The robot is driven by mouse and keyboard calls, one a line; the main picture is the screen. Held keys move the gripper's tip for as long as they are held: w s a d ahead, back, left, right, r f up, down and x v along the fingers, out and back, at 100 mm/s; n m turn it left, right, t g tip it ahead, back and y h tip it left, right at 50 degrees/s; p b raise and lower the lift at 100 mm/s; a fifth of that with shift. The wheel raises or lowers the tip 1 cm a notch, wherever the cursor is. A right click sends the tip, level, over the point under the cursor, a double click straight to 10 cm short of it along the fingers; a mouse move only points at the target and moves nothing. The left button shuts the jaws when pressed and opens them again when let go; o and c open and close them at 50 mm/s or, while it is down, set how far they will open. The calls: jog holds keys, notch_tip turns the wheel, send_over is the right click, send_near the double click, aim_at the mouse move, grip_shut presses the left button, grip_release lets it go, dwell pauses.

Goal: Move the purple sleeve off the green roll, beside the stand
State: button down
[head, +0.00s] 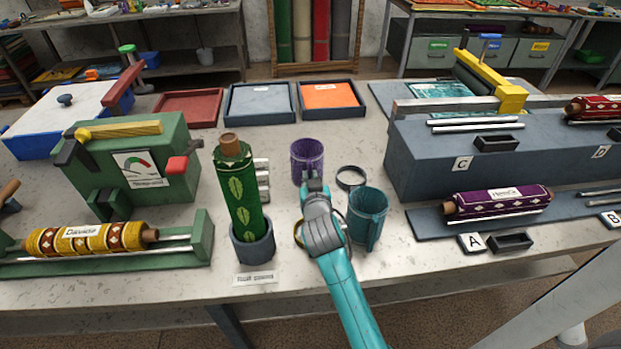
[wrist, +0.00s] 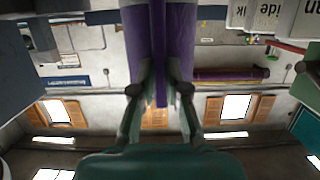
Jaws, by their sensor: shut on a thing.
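The purple sleeve (head: 307,158) is upright and off the green roll, to its right in the head view. My gripper (head: 312,180) is at its near side, shut on a narrow purple part of it; the sleeve also fills the top middle of the wrist view (wrist: 181,30). I cannot tell whether its bottom touches the table. The green roll (head: 243,190), with pale leaf patterns and a brown end, stands upright in the dark grey round stand (head: 253,248). My gripper hides part of the sleeve's lower edge.
A teal mug-like sleeve (head: 368,212) stands right of my gripper, with a dark ring (head: 351,178) behind it. Small grey pieces (head: 263,180) stand between roll and sleeve. A green machine (head: 140,165) is left, a grey bench (head: 480,150) right. Trays (head: 261,119) lie behind.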

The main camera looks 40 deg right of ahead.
jog(key=shift+f, duration=0.5)
jog(key=c, duration=1.1)
grip_release()
notch_tip(320, 180, up, 10)
